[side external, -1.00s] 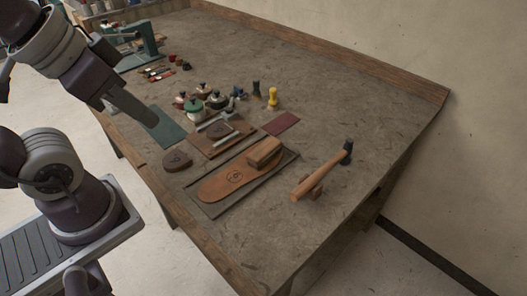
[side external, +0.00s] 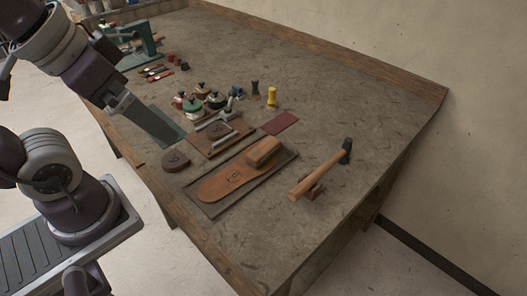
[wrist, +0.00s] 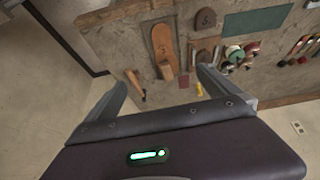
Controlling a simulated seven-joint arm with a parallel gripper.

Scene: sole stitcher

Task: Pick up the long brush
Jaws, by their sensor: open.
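Several slim tools with red and dark parts (side external: 156,72) lie side by side at the far left of the bench, before the green machine. They also show at the right edge of the wrist view (wrist: 300,46). I cannot tell which of them is the long brush. My gripper (wrist: 162,77) is open and empty, its two fingers wide apart above the bench. In the side view it hangs over the left edge near the green mat (side external: 172,122), well short of the slim tools.
A leather sole on a dark board (side external: 222,187) carries a wooden block (side external: 264,151). A hammer (side external: 322,172) lies at the right. Lidded pots (side external: 216,101) and a yellow piece (side external: 272,97) stand mid-bench.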

